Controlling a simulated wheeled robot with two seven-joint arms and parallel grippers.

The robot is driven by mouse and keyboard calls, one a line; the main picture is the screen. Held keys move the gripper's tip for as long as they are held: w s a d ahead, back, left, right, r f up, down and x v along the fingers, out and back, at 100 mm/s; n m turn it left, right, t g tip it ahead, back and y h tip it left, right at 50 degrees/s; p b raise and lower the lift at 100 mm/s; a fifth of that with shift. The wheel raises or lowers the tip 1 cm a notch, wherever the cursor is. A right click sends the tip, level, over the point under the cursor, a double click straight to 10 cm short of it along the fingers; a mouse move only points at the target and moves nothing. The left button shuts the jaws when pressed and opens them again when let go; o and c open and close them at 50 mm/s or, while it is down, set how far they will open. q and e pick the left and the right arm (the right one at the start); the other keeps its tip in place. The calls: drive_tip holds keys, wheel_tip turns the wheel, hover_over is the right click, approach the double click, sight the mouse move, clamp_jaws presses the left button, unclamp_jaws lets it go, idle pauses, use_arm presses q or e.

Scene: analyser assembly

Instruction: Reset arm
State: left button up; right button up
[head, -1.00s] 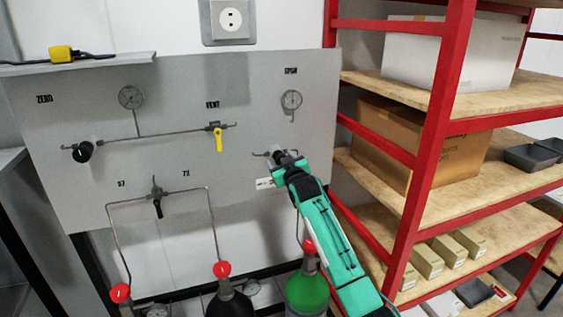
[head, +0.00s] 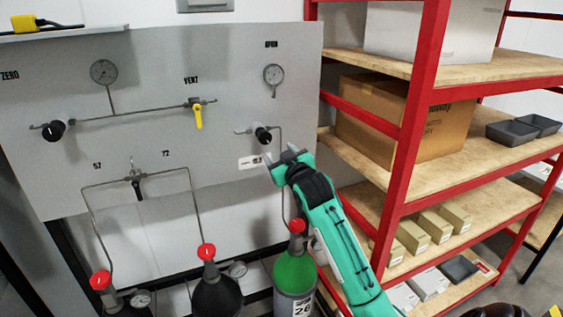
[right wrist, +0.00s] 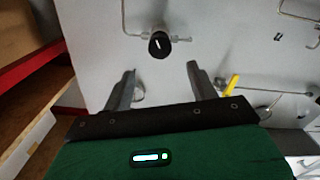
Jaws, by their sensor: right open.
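My right gripper (head: 286,161) is at the lower right of the grey panel, below a black knob (head: 262,134). My green right arm reaches up from the bottom of the head view. My left gripper is in neither view.
The grey panel (head: 240,80) carries gauges, a yellow-handled valve (head: 198,115) and black knobs. Gas cylinders with red caps stand below, including a green one (head: 295,272) close to my right arm. A red-framed shelf (head: 418,100) with boxes stands at the right.

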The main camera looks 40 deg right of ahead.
drive_tip(key=shift+s+a, duration=0.1)
drive_tip(key=shift+s, duration=0.4)
wheel_tip(320, 180, down, 30)
drive_tip(key=w+a+g+y, duration=0.1)
drive_tip(key=w+a+g, duration=0.1)
drive_tip(key=g, duration=0.3)
drive_tip(key=s+a+f+g, duration=0.1)
drive_tip(key=s+f, duration=0.2)
drive_tip(key=f, duration=0.5)
drive_tip(key=s+a+f+g+y, duration=0.15)
drive_tip(key=s+f, duration=0.25)
drive_tip(key=f, duration=0.4)
drive_tip(key=s+a+f+g, duration=0.1)
drive_tip(key=s+a+f, duration=0.15)
drive_tip(key=f, duration=0.45)
drive_tip(key=s+a+f+n+g, duration=0.1)
drive_tip(key=s+a+f+g, duration=0.15)
drive_tip(key=s+f, duration=0.9)
drive_tip(key=s+a+f+g, duration=0.2)
drive_tip(key=s+a+f, duration=0.2)
drive_tip(key=s+f, duration=0.7)
drive_tip(key=s+a+f+g, duration=0.1)
drive_tip(key=s+f, duration=0.3)
drive_tip(key=s, duration=1)
drive_tip(key=s+a+f+g+y, duration=0.1)
drive_tip(key=s+a+f, duration=0.3)
drive_tip(key=s, duration=1)
drive_tip(key=shift+a+n+g, duration=0.35)
drive_tip(key=shift+n+g, duration=0.05)
drive_tip(key=shift+g, duration=0.4)
